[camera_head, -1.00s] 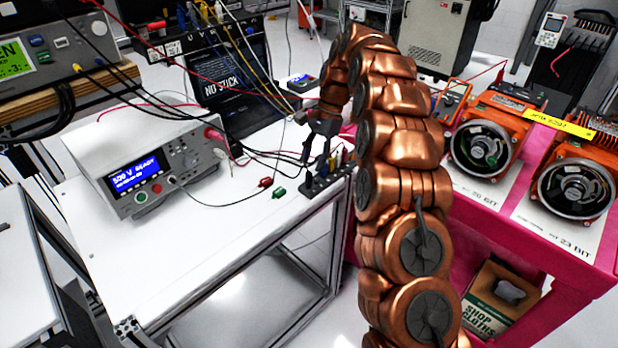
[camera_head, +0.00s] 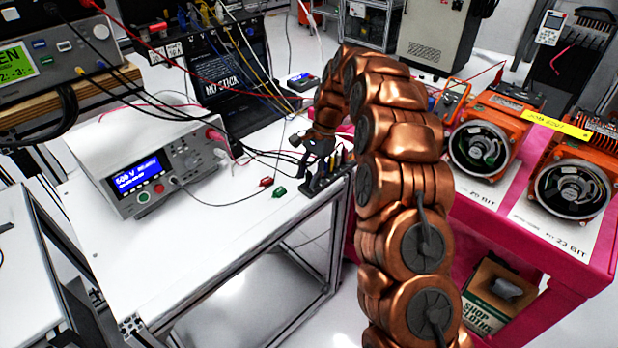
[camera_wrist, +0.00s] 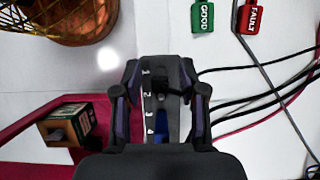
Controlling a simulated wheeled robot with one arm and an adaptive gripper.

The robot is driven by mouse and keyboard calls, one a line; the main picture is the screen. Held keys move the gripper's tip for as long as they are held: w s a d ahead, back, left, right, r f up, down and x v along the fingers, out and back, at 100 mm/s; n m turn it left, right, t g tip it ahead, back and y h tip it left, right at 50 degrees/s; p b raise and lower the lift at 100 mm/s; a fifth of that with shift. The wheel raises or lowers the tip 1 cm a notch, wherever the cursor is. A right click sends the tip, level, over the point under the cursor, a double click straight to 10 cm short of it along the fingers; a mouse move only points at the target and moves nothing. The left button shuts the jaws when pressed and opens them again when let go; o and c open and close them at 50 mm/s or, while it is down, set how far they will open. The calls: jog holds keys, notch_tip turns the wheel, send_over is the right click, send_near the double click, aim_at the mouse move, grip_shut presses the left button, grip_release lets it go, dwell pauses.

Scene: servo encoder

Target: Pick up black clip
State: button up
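A dark rack (camera_head: 318,186) with upright clips stands near the right end of the white bench in the head view. In the wrist view its pale strip (camera_wrist: 149,118) carries the numbers 1 to 4. A black shape, seemingly the black clip (camera_wrist: 158,99), stands by the low numbers. A blue clip (camera_wrist: 161,133) shows by number 4. My gripper (camera_wrist: 160,93) is open, one finger on each side of the rack as seen from above, with nothing visibly held. My gripper also shows over the rack in the head view (camera_head: 316,150); it partly hides the clips.
Red FAULT tag (camera_head: 266,182) and green GOOD tag (camera_head: 279,192) lie left of the rack, with black leads nearby. A tester (camera_head: 150,165) with a lit screen stands further left. The pink bench (camera_head: 480,255) with orange motors is to the right. The bench front is clear.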

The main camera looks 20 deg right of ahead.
grip_shut()
